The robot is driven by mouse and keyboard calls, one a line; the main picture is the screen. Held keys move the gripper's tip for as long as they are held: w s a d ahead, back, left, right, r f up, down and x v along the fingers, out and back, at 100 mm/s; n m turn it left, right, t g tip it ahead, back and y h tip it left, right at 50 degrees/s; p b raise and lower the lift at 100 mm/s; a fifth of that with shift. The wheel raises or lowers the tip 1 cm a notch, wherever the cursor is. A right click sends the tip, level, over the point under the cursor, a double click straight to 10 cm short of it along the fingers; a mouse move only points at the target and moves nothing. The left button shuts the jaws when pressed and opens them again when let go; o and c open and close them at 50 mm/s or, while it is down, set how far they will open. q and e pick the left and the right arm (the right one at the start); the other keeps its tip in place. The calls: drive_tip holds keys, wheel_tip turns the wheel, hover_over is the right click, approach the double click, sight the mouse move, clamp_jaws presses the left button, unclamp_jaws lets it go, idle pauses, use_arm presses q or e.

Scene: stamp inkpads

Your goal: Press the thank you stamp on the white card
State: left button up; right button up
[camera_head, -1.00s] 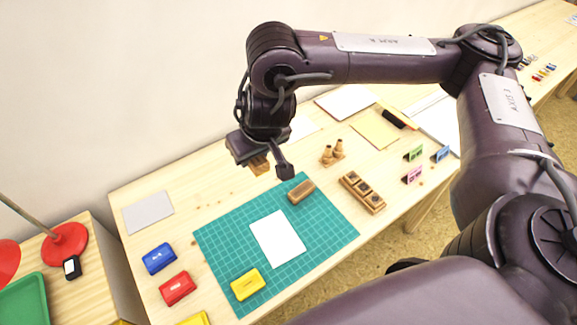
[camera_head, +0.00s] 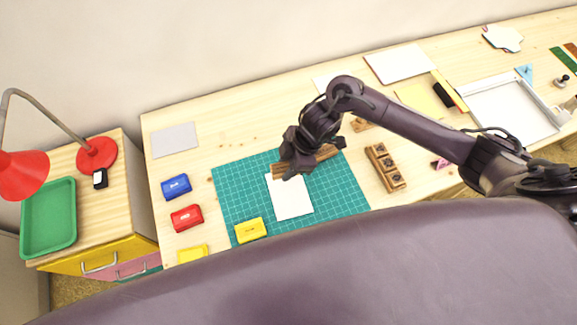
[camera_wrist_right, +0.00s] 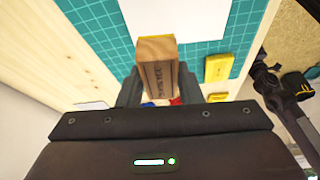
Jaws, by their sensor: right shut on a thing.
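The white card (camera_head: 292,200) lies on the green cutting mat (camera_head: 343,200) in the head view; part of it also shows at the top of the wrist view (camera_wrist_right: 190,14). My right gripper (camera_head: 297,163) is over the card's far edge. It is shut on a wooden block stamp (camera_wrist_right: 158,80), which stands out between the fingers in the wrist view. Dark lettering runs along the stamp's side, too small to read surely. In the head view the gripper partly hides the stamp, and I cannot tell whether it touches the card.
Blue (camera_head: 176,187), red (camera_head: 187,217) and yellow (camera_head: 250,230) inkpads stand left of and in front of the card. A wooden stamp tray (camera_head: 385,168) stands right of the mat. A grey sheet (camera_head: 175,140) lies back left.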

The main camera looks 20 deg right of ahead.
sight(284, 187)
drive_tip(key=shift+s+f, duration=0.4)
drive_tip(key=shift+f, duration=0.2)
use_arm(q)
wheel_tip(284, 187, down, 7)
drive_tip(key=b, duration=0.6)
drive_tip(key=shift+d+r+b, duration=0.2)
drive_tip(key=shift+b, duration=0.1)
use_arm(e)
wheel_tip(284, 187, down, 6)
drive_tip(key=shift+r, duration=0.1)
use_arm(q)
drive_tip(key=shift+f+b, duration=0.3)
drive_tip(key=shift+b, duration=0.05)
use_arm(e)
drive_tip(key=shift+f, duration=0.55)
use_arm(q)
drive_tip(key=shift+r, duration=0.2)
use_arm(e)
drive_tip(key=shift+s+d+f, duration=0.1)
drive_tip(key=shift+f, duration=0.05)
idle(0.6)
use_arm(q)
drive_tip(key=shift+r+p, duration=0.1)
drive_tip(key=shift+p, duration=0.2)
drive_tip(key=shift+r, duration=0.1)
use_arm(e)
drive_tip(key=shift+r, duration=0.2)
